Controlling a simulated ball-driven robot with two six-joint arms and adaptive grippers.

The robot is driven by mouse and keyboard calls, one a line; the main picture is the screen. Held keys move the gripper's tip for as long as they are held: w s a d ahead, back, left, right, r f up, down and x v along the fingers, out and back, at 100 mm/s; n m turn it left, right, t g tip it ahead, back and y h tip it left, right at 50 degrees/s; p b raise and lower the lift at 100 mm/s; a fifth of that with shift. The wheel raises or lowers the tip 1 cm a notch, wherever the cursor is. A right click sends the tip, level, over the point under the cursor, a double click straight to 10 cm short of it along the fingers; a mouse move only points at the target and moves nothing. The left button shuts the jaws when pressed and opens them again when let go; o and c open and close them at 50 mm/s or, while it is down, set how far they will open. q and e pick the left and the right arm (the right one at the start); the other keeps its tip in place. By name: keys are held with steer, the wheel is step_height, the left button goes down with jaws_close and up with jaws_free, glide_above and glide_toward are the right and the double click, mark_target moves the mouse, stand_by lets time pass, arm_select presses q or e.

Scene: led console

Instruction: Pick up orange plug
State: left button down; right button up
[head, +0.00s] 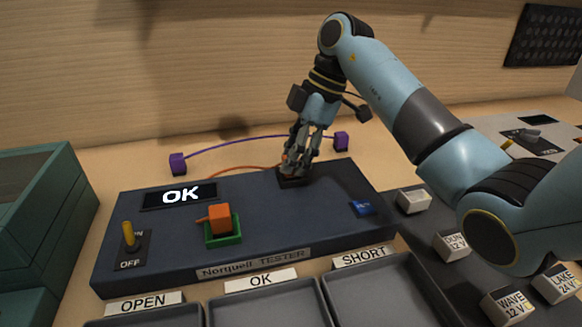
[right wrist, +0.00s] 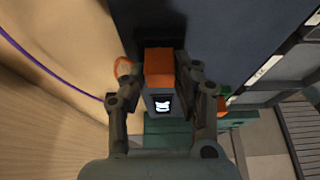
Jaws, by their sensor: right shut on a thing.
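The orange plug (right wrist: 159,68) is between the fingers of my right gripper in the right wrist view. The gripper is shut on the plug. I cannot tell whether the plug is still seated in the socket. An orange cable (head: 240,171) runs left from there. My left gripper is not in view.
The tester (head: 300,215) reads OK on its display (head: 180,196). An orange block (head: 219,218) sits in a green holder (head: 222,239). A purple cable (head: 240,142) with two plugs lies behind. Labelled trays stand in front, and several marked blocks lie at right.

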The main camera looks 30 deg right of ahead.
jaws_close()
steer(key=shift+r, duration=0.1)
step_height(320, 180, up, 4)
steer(key=shift+f, duration=0.1)
steer(key=s+d+r+b, duration=0.2)
steer(key=s+d+r, duration=0.2)
steer(key=s+d, duration=0.3)
steer(key=shift+s+d, duration=0.25)
steer(key=shift+s, duration=0.75)
